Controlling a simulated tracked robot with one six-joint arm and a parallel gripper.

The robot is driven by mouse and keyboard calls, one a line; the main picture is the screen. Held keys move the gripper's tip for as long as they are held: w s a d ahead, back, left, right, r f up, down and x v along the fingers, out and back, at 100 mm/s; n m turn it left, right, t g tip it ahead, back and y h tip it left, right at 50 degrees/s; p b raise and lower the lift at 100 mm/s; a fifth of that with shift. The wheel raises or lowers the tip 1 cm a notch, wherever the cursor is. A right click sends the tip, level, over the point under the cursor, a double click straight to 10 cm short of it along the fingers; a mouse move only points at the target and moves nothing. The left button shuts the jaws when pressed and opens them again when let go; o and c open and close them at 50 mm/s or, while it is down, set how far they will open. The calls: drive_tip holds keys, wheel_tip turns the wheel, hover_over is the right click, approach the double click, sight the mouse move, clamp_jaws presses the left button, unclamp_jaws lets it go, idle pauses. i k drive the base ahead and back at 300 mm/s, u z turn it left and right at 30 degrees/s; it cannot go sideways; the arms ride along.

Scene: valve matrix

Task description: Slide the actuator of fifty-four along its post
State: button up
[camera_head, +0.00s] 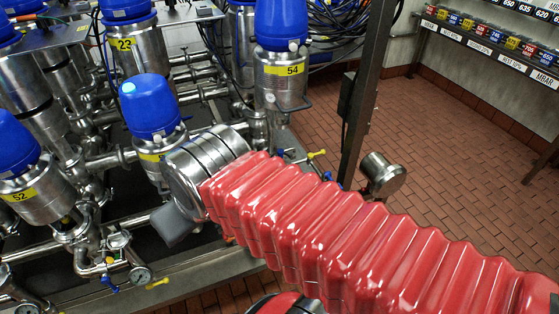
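The actuator of fifty-four (280,92) is a steel cylinder with a blue cap (281,28) and a yellow label reading 54. It stands upright at the top centre, on piping partly hidden by my arm. My red bellows-covered arm comes from the lower right to a steel wrist. My gripper (178,224) shows only as a grey part beyond the wrist, low and to the left of fifty-four and apart from it in the picture. Its fingertips cannot be made out, so I cannot tell whether it is open or shut.
A blue-capped actuator (150,107) stands just behind my wrist, its label partly covered. Actuators 23 (138,50) and 52 (40,198) stand to the left among pipes. A dark upright post (367,95) rises right of fifty-four. The brick floor (455,150) at the right is clear.

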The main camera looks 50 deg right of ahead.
sight(281, 75)
drive_tip(key=z, duration=0.95)
